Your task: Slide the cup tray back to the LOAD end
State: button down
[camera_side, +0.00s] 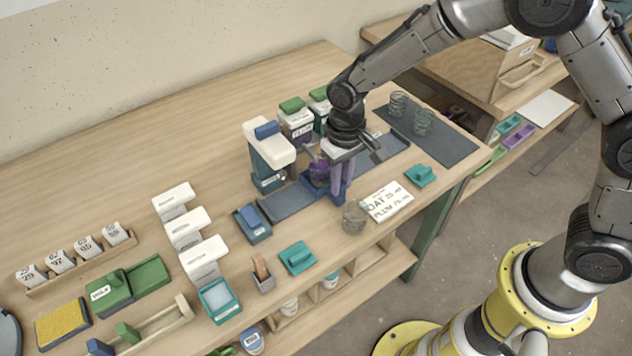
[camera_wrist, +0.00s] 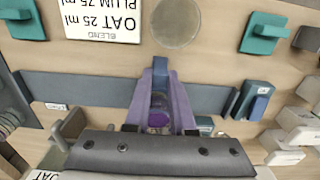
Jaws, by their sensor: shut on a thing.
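The cup tray (camera_wrist: 160,68) is a blue piece standing on a long dark slide rail (camera_side: 288,202). My gripper (camera_wrist: 160,92) has its purple fingers shut on the tray, one on each side. In the side view my gripper (camera_side: 342,188) reaches down to the tray (camera_side: 322,190) around the middle of the rail. A purple cup or its contents (camera_wrist: 158,118) shows between the fingers, partly hidden by my gripper. A small white label (camera_wrist: 56,106) sits at the rail's left end in the wrist view; I cannot read it.
A white-topped teal dispenser (camera_side: 268,148) stands behind the rail, close left of my gripper. Green-lidded buckets (camera_side: 296,120) stand behind. A glass disc or cup (camera_side: 355,216) and a blend card (camera_side: 388,202) lie in front. A blue block (camera_side: 252,222) sits by the rail's left end.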

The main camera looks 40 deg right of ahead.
jog(key=shift+d, duration=4.85)
jog(key=shift+w+d+r, duration=0.1)
jog(key=shift+d, duration=5.85)
jog(key=c, duration=0.8)
grip_release()
jog(key=shift+c, duration=0.2)
notch_tip(320, 180, up, 7)
